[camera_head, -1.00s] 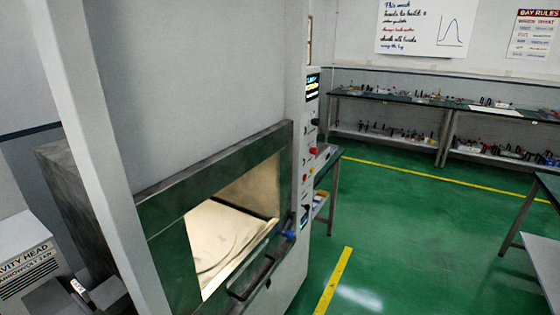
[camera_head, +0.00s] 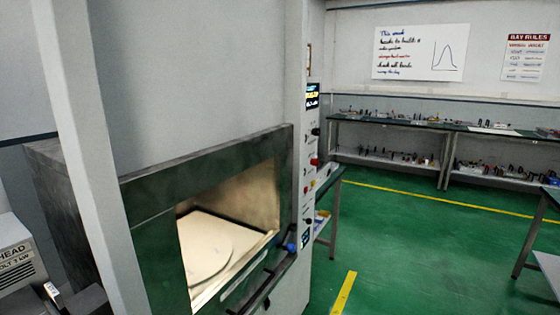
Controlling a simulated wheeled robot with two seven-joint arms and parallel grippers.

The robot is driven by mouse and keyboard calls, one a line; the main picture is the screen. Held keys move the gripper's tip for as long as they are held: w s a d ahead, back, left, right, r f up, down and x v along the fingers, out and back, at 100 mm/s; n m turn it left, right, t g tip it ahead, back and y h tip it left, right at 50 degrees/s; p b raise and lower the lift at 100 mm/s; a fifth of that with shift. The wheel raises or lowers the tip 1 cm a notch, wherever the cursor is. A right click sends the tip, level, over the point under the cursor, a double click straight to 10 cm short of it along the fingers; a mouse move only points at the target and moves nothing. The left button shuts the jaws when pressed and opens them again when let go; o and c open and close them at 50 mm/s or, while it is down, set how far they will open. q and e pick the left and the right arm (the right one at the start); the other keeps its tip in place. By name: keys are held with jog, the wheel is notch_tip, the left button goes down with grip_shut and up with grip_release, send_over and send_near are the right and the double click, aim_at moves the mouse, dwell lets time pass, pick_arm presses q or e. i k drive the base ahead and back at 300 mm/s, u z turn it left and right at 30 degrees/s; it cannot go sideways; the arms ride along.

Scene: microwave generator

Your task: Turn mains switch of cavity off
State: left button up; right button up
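A grey box (camera_head: 16,265) at the lower left carries a partly cut-off label ending in "HEAD". Right of it is a small black-and-white part (camera_head: 51,291) among dark shapes; I cannot tell whether it is a switch. The large grey oven cabinet (camera_head: 210,80) has an open front with a lit chamber and a pale round plate (camera_head: 207,247) inside. Its narrow control panel (camera_head: 310,165) has a lit display (camera_head: 312,95), black knobs and a red button (camera_head: 314,162). I cannot tell which control is the mains switch or its setting. Neither gripper is identifiable in view.
A dark handle bar (camera_head: 265,292) and a blue part (camera_head: 290,246) stand out at the oven front. A grey upright (camera_head: 85,160) crosses the left side. Benches with several small items (camera_head: 420,121) line the back wall. The green floor (camera_head: 420,260) right of the oven is clear.

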aim_at(314, 162)
jog(key=z, duration=1.6)
jog(key=i, duration=2.4)
jog(key=u, duration=2.9)
